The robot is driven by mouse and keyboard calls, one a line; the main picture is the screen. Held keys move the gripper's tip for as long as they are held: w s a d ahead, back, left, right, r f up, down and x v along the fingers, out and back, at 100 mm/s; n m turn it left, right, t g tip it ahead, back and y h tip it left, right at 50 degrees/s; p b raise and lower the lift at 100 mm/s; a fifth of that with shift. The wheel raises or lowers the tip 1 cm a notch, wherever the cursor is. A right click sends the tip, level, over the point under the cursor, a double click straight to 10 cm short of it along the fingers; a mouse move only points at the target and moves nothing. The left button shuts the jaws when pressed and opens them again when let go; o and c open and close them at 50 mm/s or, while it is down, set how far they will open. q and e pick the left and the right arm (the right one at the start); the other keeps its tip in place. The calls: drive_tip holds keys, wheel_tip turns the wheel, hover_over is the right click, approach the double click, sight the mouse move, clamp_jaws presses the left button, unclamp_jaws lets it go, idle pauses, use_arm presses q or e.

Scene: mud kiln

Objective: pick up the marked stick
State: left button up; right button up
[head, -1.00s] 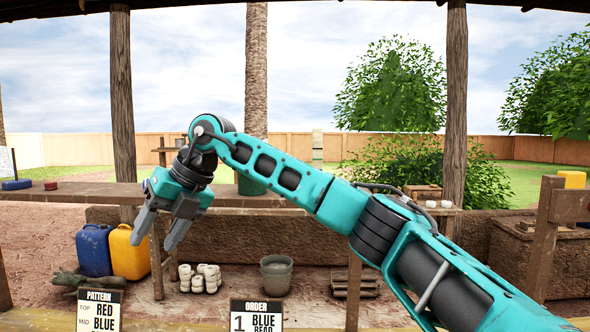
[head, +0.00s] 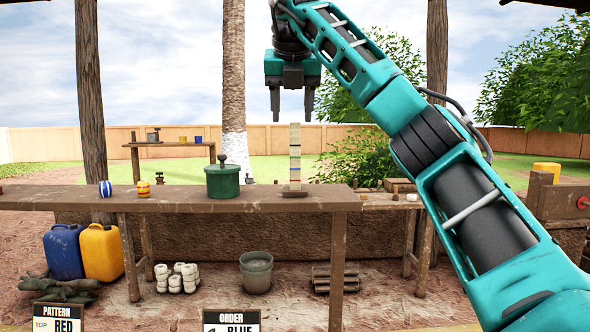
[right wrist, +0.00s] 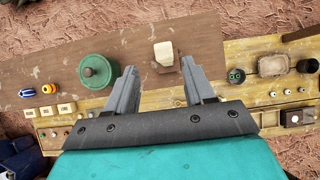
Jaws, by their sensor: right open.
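The marked stick (head: 295,150) stands upright on a small flat base on the wooden bench. It is pale, with coloured bands, and its top is just below my right gripper in the head view. In the right wrist view I see the stick (right wrist: 163,50) end-on as a pale block, just beyond the gap between the fingers. My right gripper (head: 292,108) is open and empty, fingers pointing down, above the stick and apart from it. It also shows in the right wrist view (right wrist: 160,75). My left gripper is not in view.
A green lidded pot (head: 223,180) stands left of the stick on the bench (head: 175,196). A blue-striped bead (head: 105,188) and a yellow-striped bead (head: 143,187) are farther left. A lower side table (right wrist: 235,98) with small items is nearby. The bench around the stick is clear.

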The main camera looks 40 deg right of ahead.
sight(295, 133)
drive_tip(key=shift+x, duration=1.1)
drive_tip(key=shift+s+x, duration=0.2)
drive_tip(key=shift+x, duration=0.75)
drive_tip(key=shift+s+x, duration=0.2)
drive_tip(key=shift+x, duration=1.7)
drive_tip(key=shift+s, duration=0.1)
drive_tip(key=shift+c, duration=0.5)
clamp_jaws()
